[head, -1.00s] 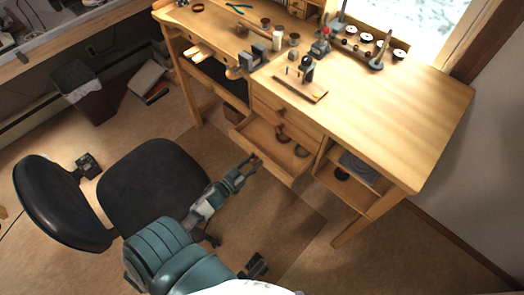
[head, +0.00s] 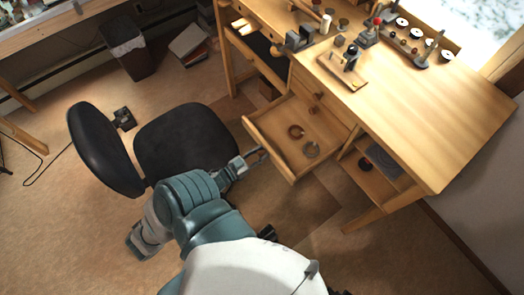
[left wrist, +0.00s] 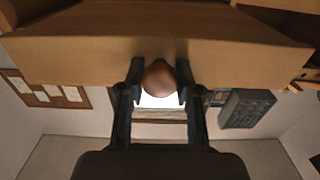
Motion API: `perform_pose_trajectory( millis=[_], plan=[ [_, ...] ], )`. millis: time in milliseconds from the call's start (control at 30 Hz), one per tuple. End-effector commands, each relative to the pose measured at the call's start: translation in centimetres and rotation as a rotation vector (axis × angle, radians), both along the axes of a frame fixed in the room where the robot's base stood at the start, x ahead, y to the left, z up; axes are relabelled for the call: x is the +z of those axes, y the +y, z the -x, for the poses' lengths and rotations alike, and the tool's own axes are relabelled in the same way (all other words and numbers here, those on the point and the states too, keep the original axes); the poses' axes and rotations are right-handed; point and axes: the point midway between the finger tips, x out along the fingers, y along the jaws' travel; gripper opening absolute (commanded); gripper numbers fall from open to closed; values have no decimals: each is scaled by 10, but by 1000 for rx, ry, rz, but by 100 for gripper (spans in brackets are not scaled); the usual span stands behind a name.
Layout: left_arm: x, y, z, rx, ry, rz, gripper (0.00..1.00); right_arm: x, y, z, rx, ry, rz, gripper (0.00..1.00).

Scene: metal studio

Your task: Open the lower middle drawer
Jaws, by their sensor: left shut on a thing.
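My left gripper (head: 258,155) is at the drawer's front. In the left wrist view my gripper fingers (left wrist: 159,84) are shut on the round brown knob (left wrist: 160,78), with the drawer front (left wrist: 150,48) just above. The knob is hidden in the head view. My right gripper is not recognisable in either view.
A black office chair (head: 185,142) stands close to the left of my left arm. A shut drawer with a knob (head: 318,97) is above the open one. An open shelf (head: 368,168) is to the right. Tools stand on the bench top (head: 420,115).

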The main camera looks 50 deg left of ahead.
Motion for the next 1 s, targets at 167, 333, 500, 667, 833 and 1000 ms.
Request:
perform_pose_trajectory(
  millis=[167, 333, 500, 667, 833, 1000],
  plan=[
    [2, 2, -1, 1, -5, -1, 0, 0, 0, 0, 0, 0, 0, 69],
    [2, 1, -1, 1, -4, -1, 58, 0, 0, 0, 0, 0, 0, 69],
    [1, 1, -1, 0, -3, 0, 58, 0, 0, 0, -1, 0, 0, 69],
    [0, 1, 2, 0, -1, 0, 58, 1, 0, -1, 0, -1, 0, 69],
    [-1, 2, 24, 1, 2, 2, 58, 1, 0, -1, 0, -1, 0, 69],
    [-1, 6, 63, 1, 3, 1, 58, 1, 0, 0, 0, -1, 0, 69]
  ],
)
